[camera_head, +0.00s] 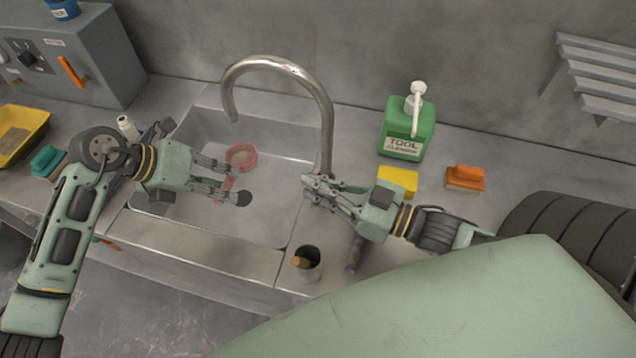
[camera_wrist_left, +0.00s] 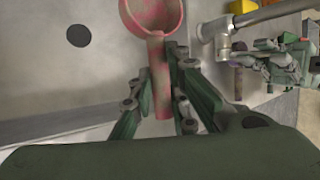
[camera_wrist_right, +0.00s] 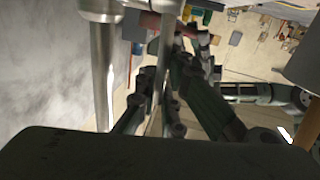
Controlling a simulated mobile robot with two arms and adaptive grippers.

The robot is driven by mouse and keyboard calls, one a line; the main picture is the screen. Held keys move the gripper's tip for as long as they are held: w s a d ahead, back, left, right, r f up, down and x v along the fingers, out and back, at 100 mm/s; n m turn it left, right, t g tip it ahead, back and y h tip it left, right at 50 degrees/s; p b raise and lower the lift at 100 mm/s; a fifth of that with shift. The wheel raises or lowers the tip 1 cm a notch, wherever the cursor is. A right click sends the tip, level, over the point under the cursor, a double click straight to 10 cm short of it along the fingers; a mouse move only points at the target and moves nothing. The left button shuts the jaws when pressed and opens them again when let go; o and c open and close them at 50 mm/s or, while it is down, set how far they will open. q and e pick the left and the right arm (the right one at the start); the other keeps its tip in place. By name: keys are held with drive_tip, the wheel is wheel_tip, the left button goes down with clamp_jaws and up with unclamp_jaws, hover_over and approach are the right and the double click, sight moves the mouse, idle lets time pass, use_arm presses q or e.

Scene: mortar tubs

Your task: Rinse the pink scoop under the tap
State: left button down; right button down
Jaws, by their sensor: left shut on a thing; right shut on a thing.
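The pink scoop (camera_head: 241,155) is over the sink basin (camera_head: 275,215), its round bowl just below the spout end in the head view. My left gripper (camera_head: 236,180) is shut on its handle, which shows between the fingers in the left wrist view (camera_wrist_left: 158,80). The bowl (camera_wrist_left: 152,14) points away from the gripper. The steel tap (camera_head: 327,120) arches over the basin. My right gripper (camera_head: 312,190) is at the tap's base, shut on what looks like its thin lever (camera_wrist_right: 168,60). The fingers partly hide the lever. I see no clear water stream.
A green tool cleaner bottle (camera_head: 408,130), a yellow sponge (camera_head: 398,179) and an orange-topped block (camera_head: 464,177) stand right of the sink. A grey cup (camera_head: 308,266) stands at the front edge. A yellow tray (camera_head: 20,133) is far left.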

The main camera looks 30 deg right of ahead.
drive_tip(key=shift+w+a, duration=0.1)
drive_tip(key=shift+w+a+g+h, duration=0.3)
drive_tip(key=shift+g+h, duration=0.1)
drive_tip(key=shift+g, duration=0.2)
drive_tip(key=c, duration=1.8)
unclamp_jaws()
drive_tip(key=shift+c, duration=0.2)
drive_tip(key=f+v, duration=0.1)
drive_tip(key=v, duration=0.6)
drive_tip(key=shift+s+d+r, duration=0.2)
drive_tip(key=shift+r, duration=0.3)
